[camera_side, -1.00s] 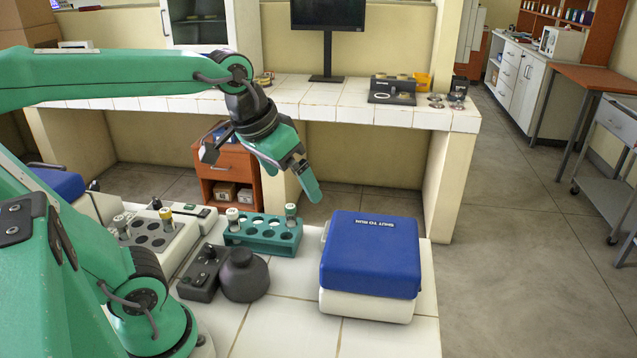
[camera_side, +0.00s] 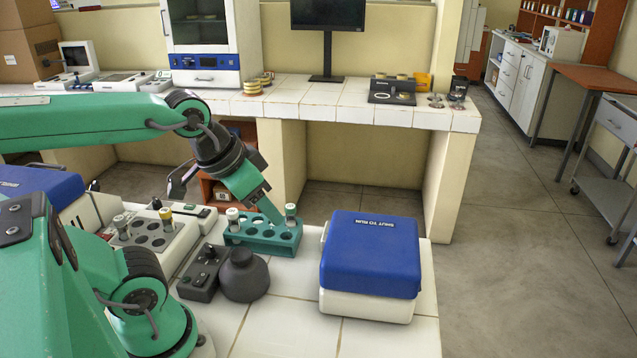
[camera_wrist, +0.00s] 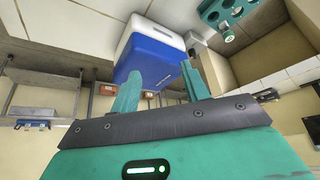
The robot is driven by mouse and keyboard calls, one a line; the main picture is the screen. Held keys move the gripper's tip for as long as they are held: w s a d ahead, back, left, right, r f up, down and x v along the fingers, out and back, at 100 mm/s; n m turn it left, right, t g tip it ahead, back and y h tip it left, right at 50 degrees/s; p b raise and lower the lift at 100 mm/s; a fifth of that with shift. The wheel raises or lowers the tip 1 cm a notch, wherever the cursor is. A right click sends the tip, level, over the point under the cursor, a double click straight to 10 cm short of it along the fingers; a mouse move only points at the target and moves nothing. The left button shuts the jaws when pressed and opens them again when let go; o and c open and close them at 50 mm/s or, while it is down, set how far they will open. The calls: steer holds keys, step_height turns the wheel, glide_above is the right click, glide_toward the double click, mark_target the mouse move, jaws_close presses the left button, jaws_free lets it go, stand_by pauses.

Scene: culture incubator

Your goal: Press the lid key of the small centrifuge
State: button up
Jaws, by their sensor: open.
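A white box with a closed blue lid marked "SHUT TO RUN", seemingly the small centrifuge (camera_side: 370,262), stands at the front right of the tiled bench. It also shows in the wrist view (camera_wrist: 148,62), beyond my fingers. I cannot make out a lid key in either view. My gripper (camera_side: 273,214) points down and right, left of the centrifuge and apart from it. In the side view its tip overlaps the green tube rack; its exact height is unclear. In the wrist view the two fingers of my gripper (camera_wrist: 160,88) are spread, with nothing between them.
The green rack (camera_side: 262,245) holds two capped tubes just left of the centrifuge. A dark rounded device (camera_side: 245,277) and a small control box (camera_side: 203,272) stand in front of it. A white block with round wells (camera_side: 152,240) is further left. Bare tiles lie in front.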

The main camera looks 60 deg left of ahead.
jaws_close()
stand_by(1.3)
